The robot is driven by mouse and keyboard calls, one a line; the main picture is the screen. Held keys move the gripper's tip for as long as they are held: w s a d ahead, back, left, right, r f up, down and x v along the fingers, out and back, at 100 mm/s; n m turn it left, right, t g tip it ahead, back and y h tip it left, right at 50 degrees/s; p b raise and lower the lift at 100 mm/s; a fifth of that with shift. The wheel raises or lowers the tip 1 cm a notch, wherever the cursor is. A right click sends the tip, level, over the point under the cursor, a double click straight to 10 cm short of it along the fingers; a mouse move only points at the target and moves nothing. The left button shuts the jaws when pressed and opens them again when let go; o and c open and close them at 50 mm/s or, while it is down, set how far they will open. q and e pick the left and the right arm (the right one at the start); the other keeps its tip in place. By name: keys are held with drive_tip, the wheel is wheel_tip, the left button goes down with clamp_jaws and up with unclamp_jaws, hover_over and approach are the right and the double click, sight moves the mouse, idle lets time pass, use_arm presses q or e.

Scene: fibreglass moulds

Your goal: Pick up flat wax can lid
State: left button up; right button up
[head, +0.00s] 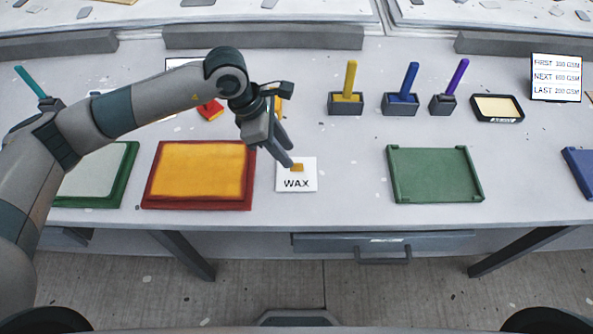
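A flat white square marked WAX (296,184) lies on the bench just below the middle of the head view. A small orange piece (297,168) sits at its upper middle; I cannot tell whether it is a handle or a separate part. My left gripper (291,158) points down just above the square's upper left edge, close to the orange piece. Its two fingers look apart with nothing between them. I cannot tell whether a fingertip touches the piece. My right gripper is out of view.
An orange panel in a red frame (200,204) lies left of the square. A green tray (435,175) lies to the right, with clear bench between. Holders with yellow (350,80), blue (409,80) and purple (456,78) handles stand behind. A sign (556,78) stands at far right.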

sight(296, 164)
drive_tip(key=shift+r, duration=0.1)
use_arm(q)
drive_tip(key=shift+d+f+p, duration=0.1)
drive_tip(key=shift+f+p, duration=0.1)
drive_tip(key=shift+p, duration=0.1)
drive_tip(key=shift+d+f, duration=0.15)
drive_tip(key=shift+f, duration=0.05)
drive_tip(key=shift+p+x, duration=0.8)
drive_tip(key=shift+p, duration=0.15)
drive_tip(key=shift+x, duration=1)
drive_tip(key=shift+d+f+p, duration=0.15)
drive_tip(key=shift+f+p, duration=0.1)
drive_tip(key=shift+p, duration=0.05)
drive_tip(key=shift+f, duration=0.1)
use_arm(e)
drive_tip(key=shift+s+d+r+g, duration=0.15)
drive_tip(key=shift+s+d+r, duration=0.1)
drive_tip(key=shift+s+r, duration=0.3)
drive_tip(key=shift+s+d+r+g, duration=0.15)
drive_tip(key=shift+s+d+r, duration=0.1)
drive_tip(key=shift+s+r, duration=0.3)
use_arm(q)
drive_tip(key=shift+c, duration=0.2)
